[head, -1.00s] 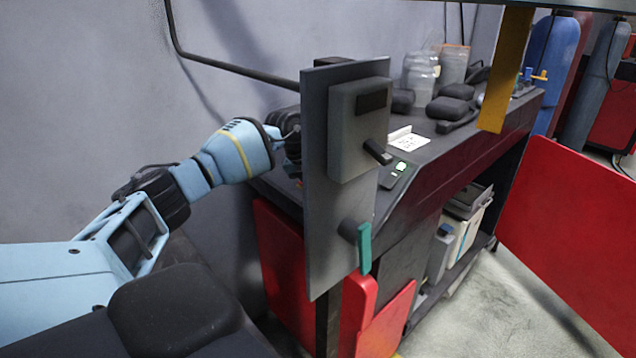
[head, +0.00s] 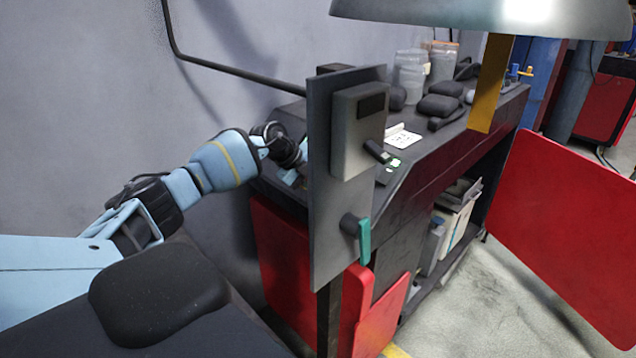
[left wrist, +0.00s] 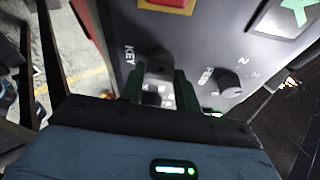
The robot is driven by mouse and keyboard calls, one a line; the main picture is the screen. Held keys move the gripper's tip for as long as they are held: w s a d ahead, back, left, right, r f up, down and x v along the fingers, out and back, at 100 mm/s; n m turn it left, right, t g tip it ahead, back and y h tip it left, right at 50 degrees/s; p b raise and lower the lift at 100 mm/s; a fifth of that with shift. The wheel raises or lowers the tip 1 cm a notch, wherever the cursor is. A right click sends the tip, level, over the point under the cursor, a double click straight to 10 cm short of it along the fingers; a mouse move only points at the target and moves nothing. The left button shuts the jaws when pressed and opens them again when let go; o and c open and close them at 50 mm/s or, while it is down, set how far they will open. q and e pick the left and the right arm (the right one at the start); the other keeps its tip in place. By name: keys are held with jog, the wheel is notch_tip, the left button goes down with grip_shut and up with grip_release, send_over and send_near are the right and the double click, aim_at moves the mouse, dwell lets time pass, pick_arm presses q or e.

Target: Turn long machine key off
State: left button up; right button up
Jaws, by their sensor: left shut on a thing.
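In the left wrist view, the key switch (left wrist: 160,66) sits on a dark grey control panel (left wrist: 205,50) beside a printed "KEY" label. The two green fingers of my left gripper (left wrist: 160,82) stand on either side of it and are shut on the key. The key's exact angle is hard to tell because the fingers cover part of it. In the head view, my left gripper (head: 288,148) reaches behind an upright grey plate (head: 325,215), which hides its fingertips and the key. My right gripper is not in view.
A black knob (left wrist: 230,83) is right of the key; a red button on yellow (left wrist: 167,5) is above. The grey plate carries a box (head: 357,125) and teal lever (head: 364,241). Jars (head: 410,75) stand behind. A lamp shade (head: 480,12) hangs above; a red panel (head: 570,235) stands right.

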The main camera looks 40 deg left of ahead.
pick_arm(q)
jog(key=shift+n, duration=0.7)
jog(key=o, duration=1)
jog(key=shift+v, duration=3.9)
jog(key=shift+s+f, duration=0.1)
jog(key=shift+f, duration=0.05)
